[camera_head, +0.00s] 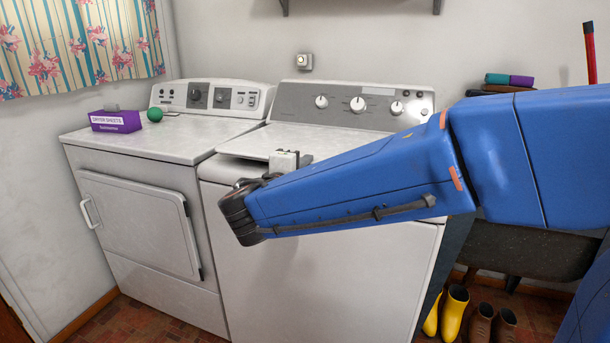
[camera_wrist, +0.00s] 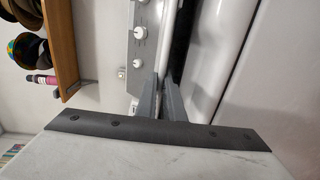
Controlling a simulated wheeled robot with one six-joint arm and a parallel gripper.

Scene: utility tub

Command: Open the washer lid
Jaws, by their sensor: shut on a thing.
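The washer (camera_head: 330,260) is the white machine on the right in the head view, with knobs on its back panel (camera_head: 355,103). Its lid (camera_head: 310,138) lies nearly flat on top, and a thin dark gap shows under its front edge. My gripper (camera_head: 302,160) is at the lid's front edge, partly hidden by my blue arm. In the wrist view my gripper (camera_wrist: 164,88) has its two grey fingers close together on the edge of the lid (camera_wrist: 168,38). A dark gap runs beside the lid there, between it and the washer's white rim. The lid appears slightly raised.
A white dryer (camera_head: 140,215) stands left of the washer, with a purple dryer sheets box (camera_head: 115,121) and a green ball (camera_head: 155,114) on top. Yellow boots (camera_head: 453,313) stand on the floor at right. A wooden shelf (camera_wrist: 62,45) holds hats in the wrist view.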

